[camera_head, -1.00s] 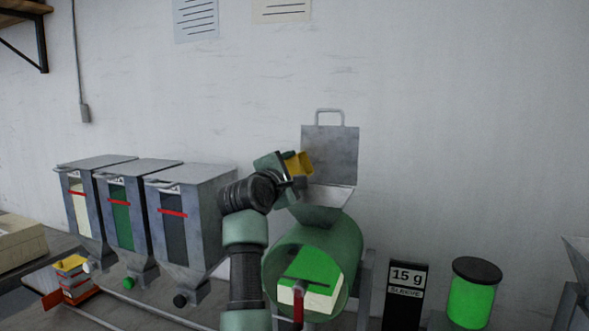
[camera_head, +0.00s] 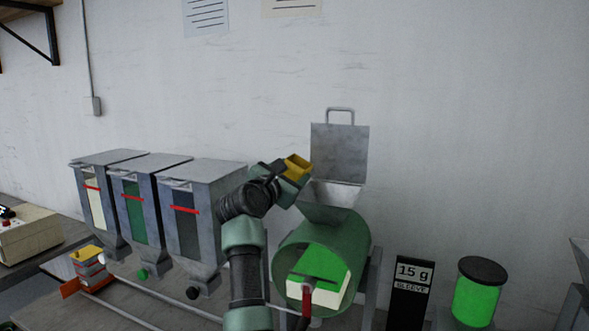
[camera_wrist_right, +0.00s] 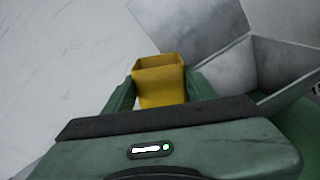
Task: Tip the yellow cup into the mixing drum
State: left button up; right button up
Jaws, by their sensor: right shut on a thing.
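The yellow cup (camera_head: 297,165) is held in my right gripper (camera_head: 290,174), above and left of the drum's hopper. In the right wrist view the cup (camera_wrist_right: 160,80) sits between the two green fingers (camera_wrist_right: 160,92); its inside bottom is hidden. The mixing drum (camera_head: 358,245) is green, with a grey funnel hopper (camera_head: 330,203) on top and its lid (camera_head: 340,153) standing open. Through the drum's front I see green material over a pale block (camera_head: 320,282). The hopper also shows at the right of the wrist view (camera_wrist_right: 280,65). My left gripper is not in view.
Several grey bins with red bands (camera_head: 205,200) stand left of my arm.

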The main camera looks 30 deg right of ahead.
jog(key=shift+w+a+r+p, duration=0.1)
jog(key=shift+w+r+p, duration=0.1)
jog(key=shift+p, duration=0.15)
jog(key=n+p, duration=0.1)
jog(key=w+a+r+n+p, duration=0.1)
jog(key=n+p, duration=0.1)
jog(key=p, duration=0.1)
jog(key=shift+w+a+r+n, duration=0.2)
jog(key=shift+w+a+n, duration=0.1)
jog(key=shift+w, duration=0.1)
jog(key=shift+w+a+n+p, duration=0.35)
jog(key=shift+n+p, duration=0.1)
jog(key=shift+n, duration=0.25)
jog(key=shift+f, duration=0.15)
